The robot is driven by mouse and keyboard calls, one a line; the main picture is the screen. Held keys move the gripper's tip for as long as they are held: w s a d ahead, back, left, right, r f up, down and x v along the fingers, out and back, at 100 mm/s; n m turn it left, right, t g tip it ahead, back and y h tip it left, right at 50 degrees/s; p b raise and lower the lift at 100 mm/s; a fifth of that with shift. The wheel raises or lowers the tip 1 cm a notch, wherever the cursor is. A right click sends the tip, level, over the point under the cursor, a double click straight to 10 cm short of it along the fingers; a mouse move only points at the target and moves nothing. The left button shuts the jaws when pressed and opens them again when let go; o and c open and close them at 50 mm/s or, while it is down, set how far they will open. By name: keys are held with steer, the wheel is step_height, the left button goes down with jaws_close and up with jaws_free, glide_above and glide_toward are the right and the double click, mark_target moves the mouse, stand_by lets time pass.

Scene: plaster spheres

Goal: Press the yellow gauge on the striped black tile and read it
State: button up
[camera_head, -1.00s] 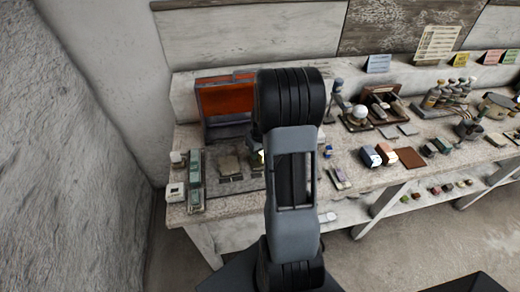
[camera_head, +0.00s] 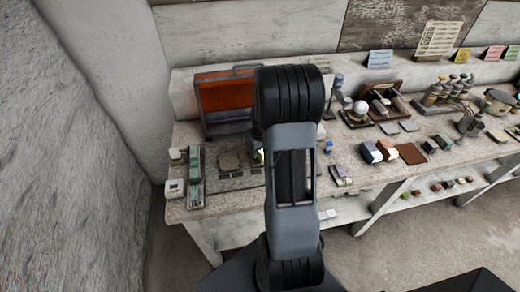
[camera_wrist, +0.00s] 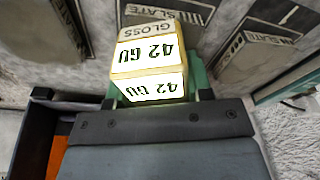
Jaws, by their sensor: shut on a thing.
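The gauge (camera_wrist: 150,62) fills the middle of the wrist view. It is a pale yellow box with lit faces reading "42 GU" upside down and "GLOSS" on its far face. My gripper (camera_wrist: 154,88) is shut on it, with green fingers at its sides. A dark tile with stripes and a "SLATE" label (camera_wrist: 195,13) lies just beyond and partly behind the gauge. I cannot tell whether the gauge touches it. In the head view my arm hides most of the gripper, and only a small bright bit of the gauge (camera_head: 259,155) shows.
In the head view, an orange-fronted case (camera_head: 225,104) stands behind the tiles. Green and white instruments (camera_head: 195,180) stand at the bench's left end. Many items crowd the bench to the right.

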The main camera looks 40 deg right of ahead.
steer(key=shift+s+f+b, duration=0.15)
steer(key=shift+f+b, duration=0.45)
steer(key=shift+f, duration=0.1)
stand_by(1.5)
steer(key=shift+r+p, duration=2.4)
steer(key=shift+r, duration=1.25)
